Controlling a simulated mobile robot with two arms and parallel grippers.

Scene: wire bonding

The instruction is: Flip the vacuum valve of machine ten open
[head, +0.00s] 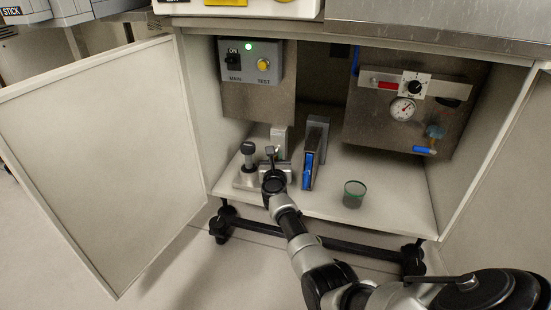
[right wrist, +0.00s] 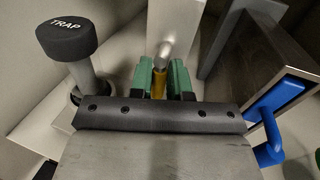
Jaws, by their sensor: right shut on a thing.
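My right gripper (head: 273,176) reaches into the open cabinet, low on its left side. In the right wrist view its green fingers (right wrist: 162,78) are shut on a narrow yellow lever (right wrist: 159,84), below a metal stem (right wrist: 165,52). The fingers hide part of the lever, and I cannot read any label on it. A black-capped post marked TRAP (right wrist: 67,37) stands just left of the fingers; it also shows in the head view (head: 248,149). No machine number is readable. My left gripper is not in view.
A blue-fronted upright box (head: 309,169) stands close right of the gripper, with a blue handle (right wrist: 278,97). A green-rimmed cup (head: 354,194) sits farther right. A gauge panel (head: 366,130) with a blue lever (head: 424,151) hangs above. The open door (head: 90,150) bounds the left.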

